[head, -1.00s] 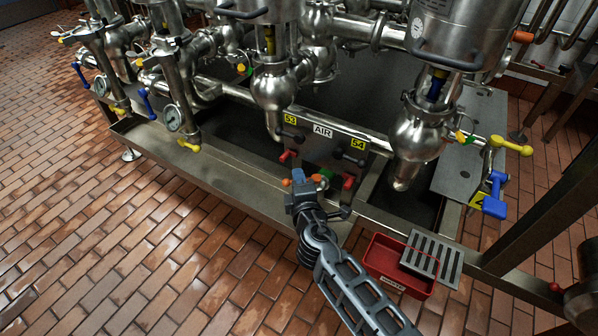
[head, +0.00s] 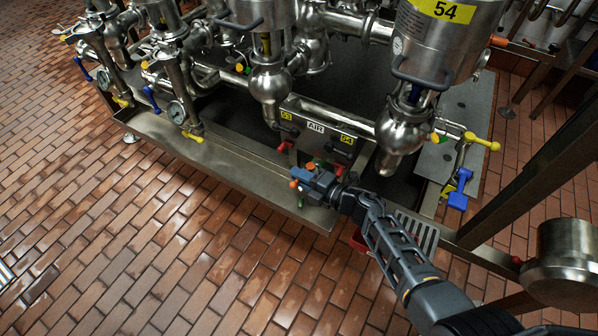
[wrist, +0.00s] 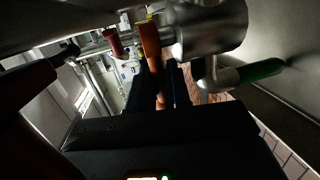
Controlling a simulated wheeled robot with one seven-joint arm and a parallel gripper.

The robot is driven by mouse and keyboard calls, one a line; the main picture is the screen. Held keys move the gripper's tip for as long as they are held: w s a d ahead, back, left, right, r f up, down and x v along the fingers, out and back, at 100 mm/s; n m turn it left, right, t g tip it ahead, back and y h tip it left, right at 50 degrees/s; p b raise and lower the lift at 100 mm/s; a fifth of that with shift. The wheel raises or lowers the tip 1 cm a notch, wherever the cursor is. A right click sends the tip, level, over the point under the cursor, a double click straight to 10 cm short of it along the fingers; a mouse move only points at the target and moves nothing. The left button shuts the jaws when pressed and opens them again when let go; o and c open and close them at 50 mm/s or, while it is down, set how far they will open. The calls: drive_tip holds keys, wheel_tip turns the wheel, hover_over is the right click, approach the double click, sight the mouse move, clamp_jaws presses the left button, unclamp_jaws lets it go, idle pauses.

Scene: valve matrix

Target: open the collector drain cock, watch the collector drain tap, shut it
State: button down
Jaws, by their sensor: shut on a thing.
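My gripper (head: 300,178) is low at the front edge of the steel drip tray, with my arm reaching in from the right. In the wrist view its dark fingers (wrist: 158,88) are shut around an orange lever handle (wrist: 150,45). The lever runs down between the fingers beside a steel cylindrical body (wrist: 212,28). A green-handled lever (wrist: 262,70) lies right of it; a green tip (head: 300,203) shows below the gripper in the head view. I cannot read any label on the orange lever, and the outlet of the drain tap cannot be made out.
The AIR panel (head: 316,127) with red and black handles is just behind my gripper. Steel valve bodies (head: 403,130) stand above the tray (head: 205,158). A red bin (head: 358,240) is mostly hidden by my arm.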

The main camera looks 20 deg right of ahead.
drive_tip(key=shift+d, duration=0.1)
idle(0.4)
drive_tip(key=c, duration=1.2)
unclamp_jaws()
drive_tip(key=shift+c, duration=0.2)
drive_tip(key=shift+s, duration=0.1)
drive_tip(key=p+v, duration=0.2)
drive_tip(key=v, duration=0.5)
drive_tip(key=shift+s+d, duration=0.25)
drive_tip(key=shift+r, duration=0.1)
